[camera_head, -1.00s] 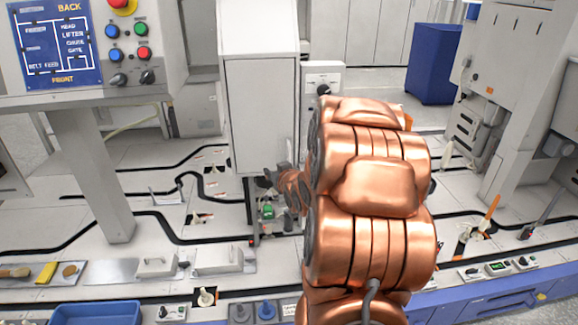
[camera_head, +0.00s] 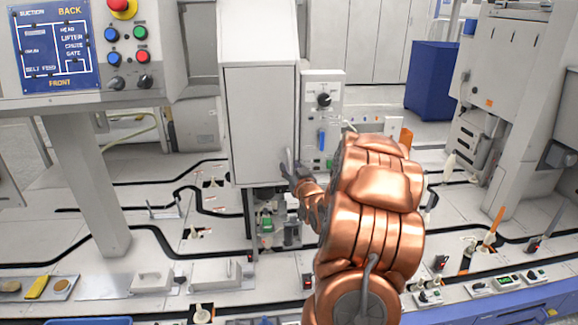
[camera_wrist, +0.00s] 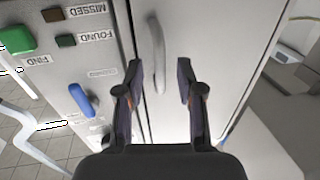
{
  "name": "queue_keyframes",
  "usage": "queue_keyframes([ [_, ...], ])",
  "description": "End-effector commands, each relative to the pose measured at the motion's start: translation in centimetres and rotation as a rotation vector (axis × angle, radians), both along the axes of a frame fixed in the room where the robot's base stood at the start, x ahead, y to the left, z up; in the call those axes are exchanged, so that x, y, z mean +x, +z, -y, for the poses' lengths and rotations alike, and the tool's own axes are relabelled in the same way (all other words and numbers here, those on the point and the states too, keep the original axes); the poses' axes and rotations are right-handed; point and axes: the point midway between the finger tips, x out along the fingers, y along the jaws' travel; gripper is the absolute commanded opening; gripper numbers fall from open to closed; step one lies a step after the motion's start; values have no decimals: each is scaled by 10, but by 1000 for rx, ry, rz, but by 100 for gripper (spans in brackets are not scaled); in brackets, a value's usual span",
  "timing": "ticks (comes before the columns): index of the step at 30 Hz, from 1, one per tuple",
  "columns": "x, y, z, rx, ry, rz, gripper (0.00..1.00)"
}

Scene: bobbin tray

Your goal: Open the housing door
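The housing is a tall light-grey box in the middle of the head view, and its door (camera_head: 259,125) looks closed. A curved grey bar handle (camera_head: 289,161) stands near the door's right edge. In the wrist view the handle (camera_wrist: 157,52) runs up and down on the pale door (camera_wrist: 205,35). My gripper (camera_wrist: 159,78) is open, one finger on each side of the handle's lower part. I cannot tell whether a finger touches it. In the head view my gripper (camera_head: 292,174) is small at the handle, partly hidden by my copper arm.
A control panel (camera_head: 323,120) with a black knob and blue lever stands right of the housing. The wrist view shows its blue lever (camera_wrist: 82,99) close to my left finger. A button console (camera_head: 125,45) hangs at the upper left. A blue cabinet (camera_head: 432,75) stands behind.

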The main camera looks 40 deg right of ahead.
Motion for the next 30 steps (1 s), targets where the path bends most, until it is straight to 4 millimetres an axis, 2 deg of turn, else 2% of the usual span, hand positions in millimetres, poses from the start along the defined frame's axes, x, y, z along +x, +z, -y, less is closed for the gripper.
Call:
queue_keyframes([
  [7, 19, -1, 8, -1, 2, -3, 37],
  [19, 22, -1, 11, 1, 0, -2, 37],
  [30, 22, 0, 11, 1, 0, -2, 0],
])
